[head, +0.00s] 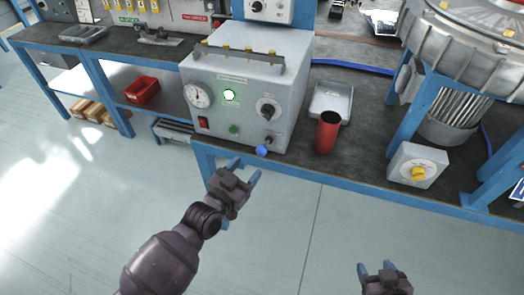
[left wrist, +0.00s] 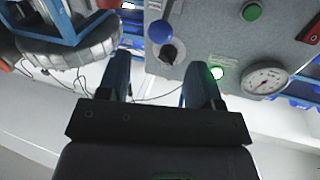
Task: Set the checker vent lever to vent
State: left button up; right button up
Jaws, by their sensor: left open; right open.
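The checker (head: 240,105) is a grey box on the bench with a gauge, a lit green lamp, a black knob and a lever with a blue ball end (head: 262,151) low on its front. The blue ball also shows in the left wrist view (left wrist: 160,32), beyond the fingers. The lever's label is too small to read. My left gripper (head: 245,170) is open and empty, in front of the bench edge, just below and left of the ball and apart from it. My right gripper (head: 376,268) is open and empty at the bottom, away from the checker.
A red cup (head: 327,132) and a metal tray (head: 331,101) stand right of the checker. A small box with a yellow knob (head: 418,173) sits further right, by a large finned machine (head: 475,45). The floor before the bench is clear.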

aim_at(261, 151)
pick_arm(q)
jog(key=x, duration=0.8)
jog(key=shift+b, duration=0.4)
grip_shut()
